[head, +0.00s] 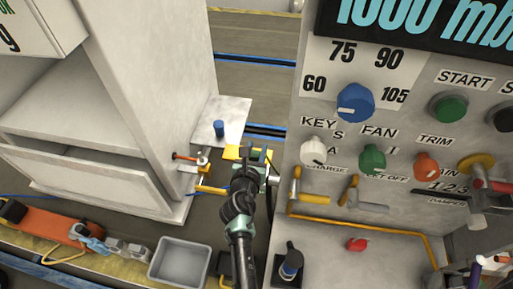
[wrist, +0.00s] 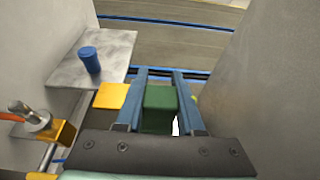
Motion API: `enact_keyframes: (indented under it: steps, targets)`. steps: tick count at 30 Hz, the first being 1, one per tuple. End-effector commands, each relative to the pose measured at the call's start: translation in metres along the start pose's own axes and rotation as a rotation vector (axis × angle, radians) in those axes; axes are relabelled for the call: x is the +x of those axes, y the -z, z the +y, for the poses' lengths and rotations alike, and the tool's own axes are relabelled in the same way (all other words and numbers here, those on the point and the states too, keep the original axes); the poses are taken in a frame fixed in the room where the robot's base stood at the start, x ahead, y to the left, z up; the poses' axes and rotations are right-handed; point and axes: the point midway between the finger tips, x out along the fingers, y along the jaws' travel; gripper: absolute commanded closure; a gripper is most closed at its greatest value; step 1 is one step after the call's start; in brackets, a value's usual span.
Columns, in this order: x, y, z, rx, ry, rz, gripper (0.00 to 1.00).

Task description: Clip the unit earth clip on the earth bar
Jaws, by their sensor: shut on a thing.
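My gripper (head: 260,157) reaches away from me into the gap between the white cabinet and the control panel. In the wrist view its two blue fingers (wrist: 160,78) are shut on a green block (wrist: 160,98), which I take to be the unit earth clip. A yellow plate (wrist: 112,95) lies just left of the fingers; it also shows in the head view (head: 232,152). A brass block (wrist: 64,132) with a metal-ended, orange piece sits at the cabinet side, also in the head view (head: 203,160). I cannot tell which of these is the earth bar.
A blue cylinder (head: 219,128) stands on a grey plate (head: 234,108) beyond the gripper. The white cabinet (head: 160,90) bounds the left. The control panel (head: 325,150) with knobs and yellow handles is close on the right. A grey bin (head: 180,262) stands at front left.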

Motion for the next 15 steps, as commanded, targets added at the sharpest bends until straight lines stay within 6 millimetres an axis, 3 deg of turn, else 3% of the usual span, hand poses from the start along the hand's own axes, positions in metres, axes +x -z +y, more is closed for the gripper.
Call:
enact_keyframes:
  steps: [12, 13, 15]
  targets:
    - [0.0041, 0.0104, 0.0001, 0.001, 0.0, -0.001, 1.0]
    - [0.0038, 0.0094, 0.0001, 0.001, 0.0, -0.001, 0.59]
    - [0.0036, 0.009, 0.0001, 0.001, -0.001, -0.001, 0.47]
